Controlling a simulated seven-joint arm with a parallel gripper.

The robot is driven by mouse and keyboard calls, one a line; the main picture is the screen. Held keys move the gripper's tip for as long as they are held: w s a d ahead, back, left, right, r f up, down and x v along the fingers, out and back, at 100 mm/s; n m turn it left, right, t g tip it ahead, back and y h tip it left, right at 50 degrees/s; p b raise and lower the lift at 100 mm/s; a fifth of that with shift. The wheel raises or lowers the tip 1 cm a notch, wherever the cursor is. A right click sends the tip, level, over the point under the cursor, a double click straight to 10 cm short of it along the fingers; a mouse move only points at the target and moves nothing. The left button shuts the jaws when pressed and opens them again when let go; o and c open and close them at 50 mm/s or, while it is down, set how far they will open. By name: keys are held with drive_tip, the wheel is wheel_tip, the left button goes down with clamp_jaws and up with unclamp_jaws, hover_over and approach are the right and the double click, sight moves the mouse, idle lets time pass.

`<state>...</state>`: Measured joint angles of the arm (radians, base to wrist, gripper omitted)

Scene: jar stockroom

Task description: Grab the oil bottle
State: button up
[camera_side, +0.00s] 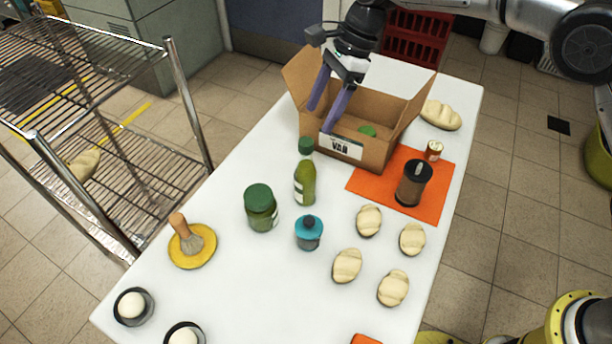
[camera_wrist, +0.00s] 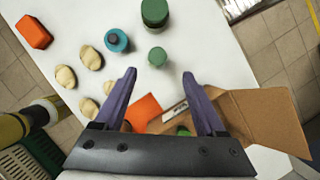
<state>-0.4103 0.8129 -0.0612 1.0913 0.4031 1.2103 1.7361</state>
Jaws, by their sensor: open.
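The oil bottle (camera_side: 305,183) is a slim green bottle with a dark green cap and a pale label. It stands upright on the white table, just in front of the cardboard box. In the wrist view its round green cap (camera_wrist: 157,57) shows from above, a little beyond the fingertips and between their lines. My gripper (camera_side: 321,117) has two purple fingers, spread apart with nothing between them. It hangs over the box's near left side, above and behind the bottle. The fingers also show in the wrist view (camera_wrist: 159,75). They do not touch the bottle.
The open cardboard box (camera_side: 374,150) holds a green item. A green jar (camera_side: 261,210) and a teal-lidded jar (camera_side: 309,235) stand near the bottle. An orange mat (camera_side: 432,207) with a dark grinder (camera_side: 413,184) lies right. Several bread rolls (camera_side: 347,265) lie in front.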

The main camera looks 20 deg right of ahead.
sight(309, 139)
drive_tip(key=x, duration=0.7)
drive_tip(key=shift+a+f, duration=0.15)
drive_tip(key=shift+f, duration=0.1)
drive_tip(key=shift+s+x, duration=0.1)
drive_tip(key=shift+x, duration=1.25)
drive_tip(key=shift+s+x, duration=0.15)
drive_tip(key=shift+x, duration=1.2)
clamp_jaws()
drive_tip(key=shift+f, duration=0.1)
